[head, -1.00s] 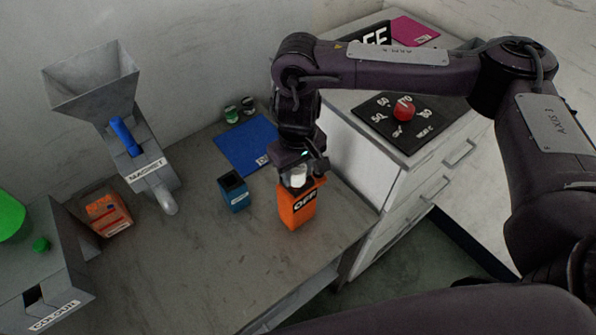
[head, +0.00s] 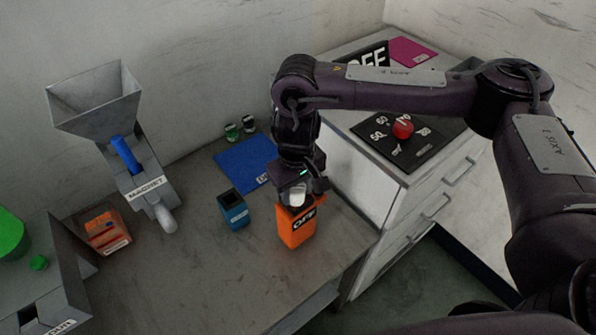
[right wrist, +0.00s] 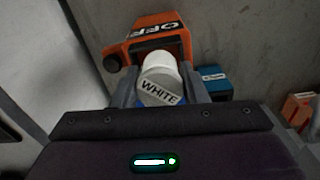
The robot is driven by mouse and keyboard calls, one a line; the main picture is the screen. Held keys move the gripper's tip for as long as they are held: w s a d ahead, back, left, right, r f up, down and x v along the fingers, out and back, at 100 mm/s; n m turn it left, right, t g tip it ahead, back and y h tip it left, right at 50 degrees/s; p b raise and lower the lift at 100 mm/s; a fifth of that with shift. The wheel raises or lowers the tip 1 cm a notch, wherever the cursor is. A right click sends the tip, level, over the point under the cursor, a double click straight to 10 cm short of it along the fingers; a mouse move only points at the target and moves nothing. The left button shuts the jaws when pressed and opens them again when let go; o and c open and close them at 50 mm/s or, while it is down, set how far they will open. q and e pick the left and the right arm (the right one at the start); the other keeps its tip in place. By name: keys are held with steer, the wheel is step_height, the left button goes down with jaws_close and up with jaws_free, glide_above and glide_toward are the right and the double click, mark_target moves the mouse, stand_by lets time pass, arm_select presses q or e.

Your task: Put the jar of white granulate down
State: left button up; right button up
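In the right wrist view the jar (right wrist: 160,72) shows a white body and a grey face lettered WHITE. The fingers of my right gripper (right wrist: 158,92) stand on both sides of it, shut on it. The orange bin (right wrist: 140,30) is just beyond the jar there. I cannot tell whether the jar touches the bin or how far it tilts. My left gripper is not in view.
A small blue bin (head: 233,210) stands left of the orange one. A blue mat (head: 240,163) lies behind, with two small jars (head: 240,128) at the wall. The magnet hopper (head: 130,150) and an orange box (head: 105,232) are left. Bare bench (head: 215,270) lies in front.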

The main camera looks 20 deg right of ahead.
steer(key=shift+o, duration=0.2)
steer(key=r, duration=0.3)
steer(key=shift+w+r, duration=0.2)
steer(key=shift+w, duration=0.2)
steer(key=r, duration=0.6)
steer(key=shift+s+d+r, duration=0.1)
steer(key=shift+s+r, duration=0.05)
steer(key=shift+s, duration=0.25)
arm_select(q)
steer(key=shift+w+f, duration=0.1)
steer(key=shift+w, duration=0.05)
arm_select(e)
steer(key=shift+w+r, duration=0.15)
steer(key=shift+r, duration=0.6)
